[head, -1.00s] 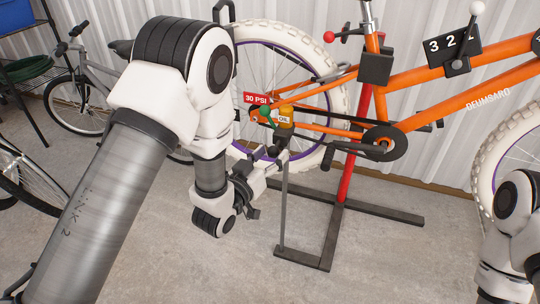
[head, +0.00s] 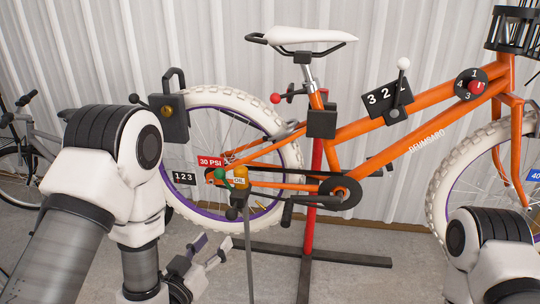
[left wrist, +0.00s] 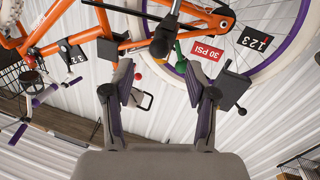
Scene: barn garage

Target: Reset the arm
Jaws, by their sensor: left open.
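My left arm comes in from the left in the head view, bent at a large white and black joint. My left gripper (head: 208,246) is low in the head view, below the rear wheel (head: 290,150) of an orange bike (head: 375,123). Its two fingers are spread, with nothing between them; in the left wrist view the gripper (left wrist: 166,90) also shows open and empty. The bike's rear wheel and red "30 PSI" tag (left wrist: 207,51) appear beyond the fingers there. My right arm shows only as a joint at the lower right; its gripper is out of frame.
The bike hangs on a red stand (head: 316,160) with dark floor bars (head: 340,257). A grey bike (head: 50,135) stands at the left. A corrugated white wall (head: 200,50) is behind.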

